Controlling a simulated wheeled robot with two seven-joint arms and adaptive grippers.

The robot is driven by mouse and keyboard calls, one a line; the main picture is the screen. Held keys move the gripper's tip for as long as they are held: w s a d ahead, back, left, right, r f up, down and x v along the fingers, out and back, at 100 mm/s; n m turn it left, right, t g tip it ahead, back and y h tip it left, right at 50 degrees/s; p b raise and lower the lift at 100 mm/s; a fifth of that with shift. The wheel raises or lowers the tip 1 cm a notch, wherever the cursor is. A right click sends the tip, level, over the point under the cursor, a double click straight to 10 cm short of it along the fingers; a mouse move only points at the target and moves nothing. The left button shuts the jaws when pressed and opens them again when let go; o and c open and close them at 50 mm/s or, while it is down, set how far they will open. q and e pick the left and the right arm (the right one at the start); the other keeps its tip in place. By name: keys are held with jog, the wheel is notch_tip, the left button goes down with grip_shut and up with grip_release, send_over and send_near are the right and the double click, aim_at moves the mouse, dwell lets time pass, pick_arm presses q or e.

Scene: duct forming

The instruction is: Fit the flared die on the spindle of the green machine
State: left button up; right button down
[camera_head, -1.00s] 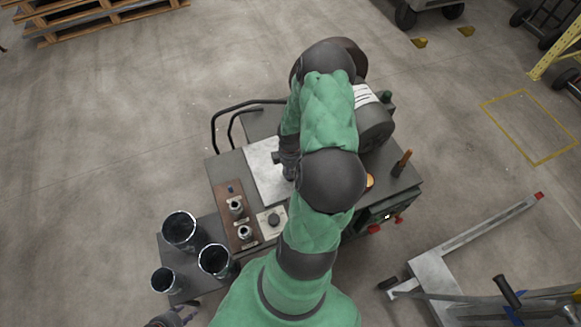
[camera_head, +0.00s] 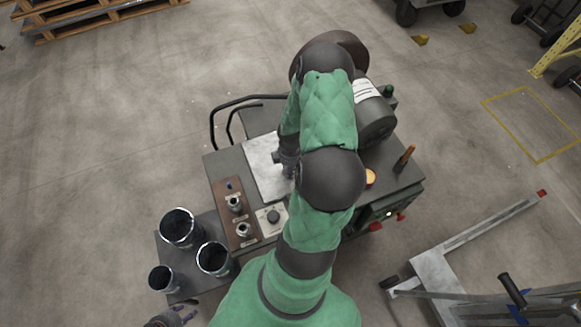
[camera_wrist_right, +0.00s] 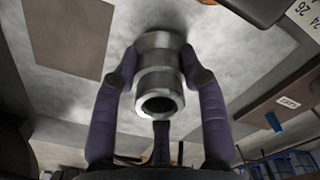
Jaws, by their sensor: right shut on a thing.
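My right gripper (camera_wrist_right: 160,72) is shut on a grey metal die (camera_wrist_right: 160,88), a stepped round piece with an open bore facing the wrist camera. In the head view my right arm covers the middle of the green machine (camera_head: 408,205), and the held die is hidden. I cannot make out the spindle in either view.
Several dark ducts (camera_head: 180,227) stand on the lower-left shelf. An orange-brown handle (camera_head: 404,158) rises at the right. A pallet jack (camera_head: 470,240) stands right.

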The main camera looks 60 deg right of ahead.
jog(key=shift+f, duration=0.3)
jog(key=c, duration=0.6)
grip_release()
jog(key=shift+r, duration=0.1)
notch_tip(320, 180, up, 12)
jog(key=shift+f, duration=0.1)
dwell(0.4)
